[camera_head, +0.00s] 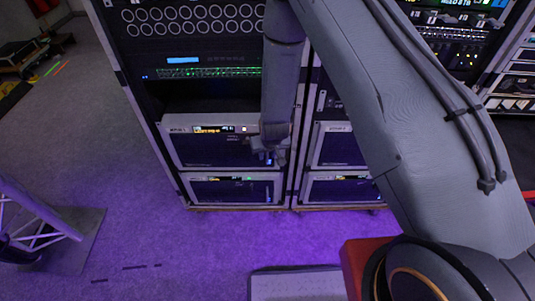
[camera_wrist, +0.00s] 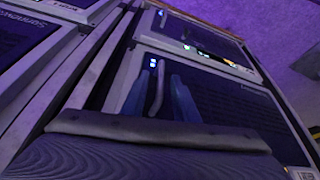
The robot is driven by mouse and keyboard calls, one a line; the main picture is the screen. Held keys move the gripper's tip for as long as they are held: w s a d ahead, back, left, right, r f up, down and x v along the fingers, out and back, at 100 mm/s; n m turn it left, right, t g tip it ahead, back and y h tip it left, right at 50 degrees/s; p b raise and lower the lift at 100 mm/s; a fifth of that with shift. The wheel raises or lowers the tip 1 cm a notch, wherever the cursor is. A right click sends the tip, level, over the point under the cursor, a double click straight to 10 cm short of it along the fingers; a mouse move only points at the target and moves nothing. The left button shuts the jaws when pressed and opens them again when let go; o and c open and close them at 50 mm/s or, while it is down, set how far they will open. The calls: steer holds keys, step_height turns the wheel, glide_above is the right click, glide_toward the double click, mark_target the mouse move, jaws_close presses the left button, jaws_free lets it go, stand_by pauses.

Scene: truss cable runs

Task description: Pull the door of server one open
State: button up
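In the head view, my gripper (camera_head: 270,157) is in front of the right part of the upper server unit (camera_head: 208,150) low in the left rack. This unit has a dark front panel in a pale frame, lying flush, with a lit strip along its top. I cannot read which server it is. In the wrist view, my gripper (camera_wrist: 160,98) has its two bluish fingers apart. A pale upright handle (camera_wrist: 156,85) on the dark server door (camera_wrist: 235,110) shows between them, with a gap on each side. Contact is not visible. Two small blue-white lights are by the handle's end.
Another server unit (camera_head: 230,190) sits directly below. A second rack (camera_head: 338,150) with similar units stands close on the right. A truss foot (camera_head: 70,240) is at lower left. The purple-lit floor (camera_head: 180,245) before the racks is mostly clear.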

steer(key=shift+c, duration=0.4)
jaws_close()
stand_by(1.1)
